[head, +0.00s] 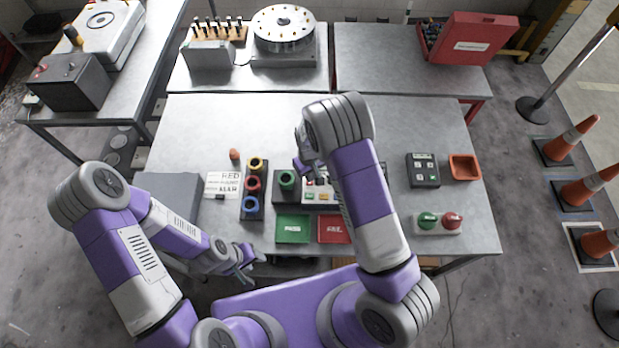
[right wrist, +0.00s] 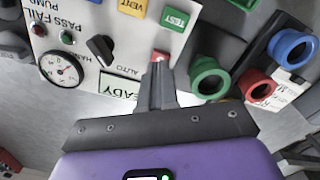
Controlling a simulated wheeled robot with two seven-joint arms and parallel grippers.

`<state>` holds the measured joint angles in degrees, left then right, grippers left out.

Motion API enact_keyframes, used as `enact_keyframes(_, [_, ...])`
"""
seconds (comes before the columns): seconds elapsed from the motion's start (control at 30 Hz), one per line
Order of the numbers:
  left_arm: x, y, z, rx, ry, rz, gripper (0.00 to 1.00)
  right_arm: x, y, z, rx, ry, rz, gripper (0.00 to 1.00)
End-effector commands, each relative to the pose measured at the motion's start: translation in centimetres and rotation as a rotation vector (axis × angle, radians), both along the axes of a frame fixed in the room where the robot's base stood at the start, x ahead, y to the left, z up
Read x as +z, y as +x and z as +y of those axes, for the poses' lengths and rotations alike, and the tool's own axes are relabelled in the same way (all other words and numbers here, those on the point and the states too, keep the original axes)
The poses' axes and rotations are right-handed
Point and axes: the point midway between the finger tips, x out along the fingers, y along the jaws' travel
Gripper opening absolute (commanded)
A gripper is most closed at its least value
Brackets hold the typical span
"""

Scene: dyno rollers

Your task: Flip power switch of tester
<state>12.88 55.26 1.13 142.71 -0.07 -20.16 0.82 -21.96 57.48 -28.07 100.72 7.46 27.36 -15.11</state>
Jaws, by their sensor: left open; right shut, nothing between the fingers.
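The tester (head: 322,194) is a light box with coloured buttons in the middle of the table, partly hidden by my right arm. Its panel (right wrist: 92,22) in the right wrist view has a gauge, a black HAND/AUTO knob, lamps, a READY display, and TEST and VENT buttons. A small red switch (right wrist: 160,56) sits at the panel edge, right at my right fingertips. My right gripper (right wrist: 159,68) is shut and empty over it, also seen in the head view (head: 303,168); contact cannot be told. My left gripper (head: 246,262) is open and empty near the table's front edge.
A green socket (head: 287,181) stands beside the tester, with a block of yellow, red and blue rings (head: 253,186) to its left. Green (head: 292,228) and red (head: 333,229) trays lie in front. A button box (head: 438,221) is at right. The back of the table is clear.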

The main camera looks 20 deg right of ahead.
Motion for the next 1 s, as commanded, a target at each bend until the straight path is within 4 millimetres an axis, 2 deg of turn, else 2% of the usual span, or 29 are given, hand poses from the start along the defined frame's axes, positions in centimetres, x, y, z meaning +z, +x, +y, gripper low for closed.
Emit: enact_keyframes(1.0, [-1.0, 0.0, 0.0, 0.0, 0.0, 0.0, 0.43, -1.2, 0.0, 0.0, 0.0, 0.0, 0.0, 0.0])
